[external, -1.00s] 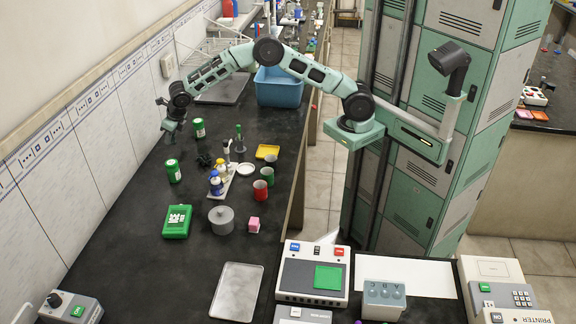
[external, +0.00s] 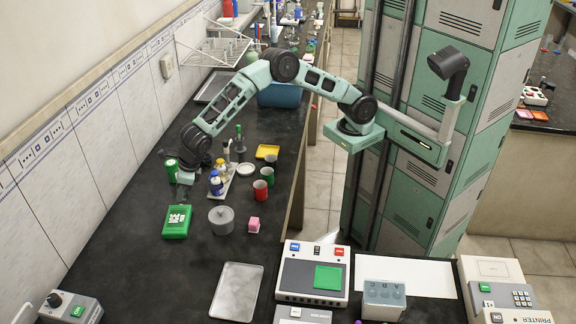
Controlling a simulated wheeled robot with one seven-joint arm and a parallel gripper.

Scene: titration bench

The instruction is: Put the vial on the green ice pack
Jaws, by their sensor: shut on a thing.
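My gripper (external: 184,188) points down just behind the pack's far edge, low over the bench. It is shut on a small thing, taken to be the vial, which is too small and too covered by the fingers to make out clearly. I cannot tell whether the held thing touches the bench or the pack.
A green-labelled can (external: 171,170) stands close left of my gripper. A white tray (external: 229,182) with bottles is to the right. The bench in front of the pack is clear.

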